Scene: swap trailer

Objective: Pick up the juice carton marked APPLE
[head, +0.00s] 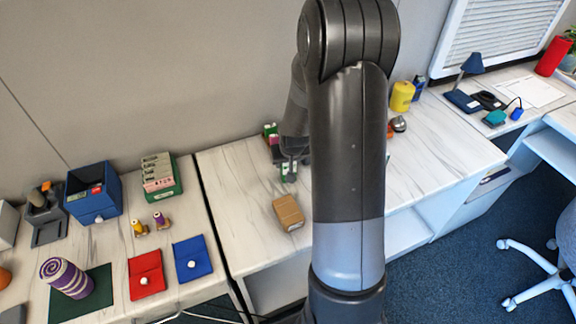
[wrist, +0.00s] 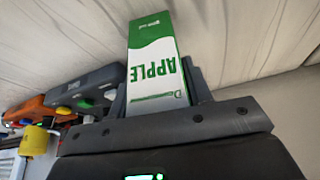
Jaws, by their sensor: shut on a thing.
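The green and white juice carton (wrist: 155,62) fills the middle of the wrist view, with APPLE in green letters on its side. My gripper (wrist: 158,95) is shut on the carton, one finger on each side of it. In the head view my gripper (head: 287,165) is over the white marbled counter, small and partly hidden by my arm. The carton (head: 288,177) shows there as a small green and white patch at the fingers. I cannot tell from these frames whether its base touches the counter.
A brown box (head: 288,213) lies on the counter in front of my gripper. A green and pink item (head: 270,132) stands close behind it. A yellow canister (head: 402,96) is to the right of my arm. The left counter holds a blue bin (head: 93,192) and several small things.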

